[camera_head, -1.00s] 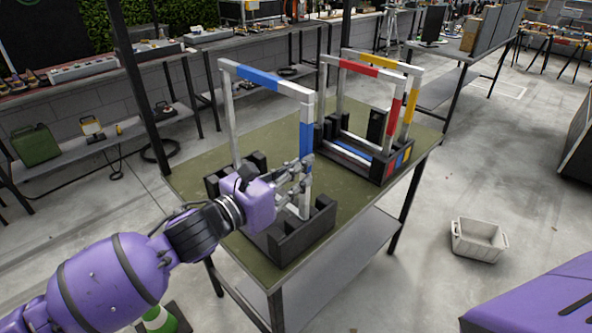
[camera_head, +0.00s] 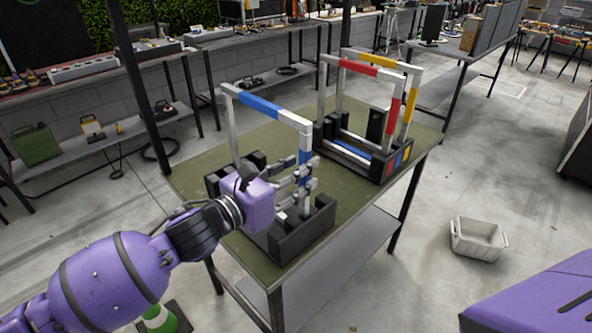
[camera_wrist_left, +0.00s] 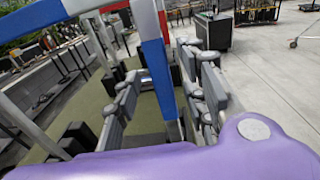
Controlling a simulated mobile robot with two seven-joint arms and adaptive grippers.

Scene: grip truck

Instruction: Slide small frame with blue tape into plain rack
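The small frame with blue tape (camera_head: 262,104) is white, with blue bands on its top bar and near post. It stands roughly upright in the plain black rack (camera_head: 290,238) at the table's near end, its near post reaching down between the rack's blocks. My left gripper (camera_head: 302,185) is at this near post. In the left wrist view, the blue-and-white post (camera_wrist_left: 156,65) stands between the spread fingers (camera_wrist_left: 165,100), with a gap visible on the left side. The frame's lower parts are partly hidden by the gripper and rack. My right gripper is out of view.
A second black rack (camera_head: 379,172) with coloured marks holds a red-taped frame (camera_head: 358,67) and a yellow-taped frame (camera_head: 383,59) farther along the green table (camera_head: 200,168). A dark table post (camera_head: 137,90) rises at the left. A pale bin (camera_head: 478,240) lies on the floor.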

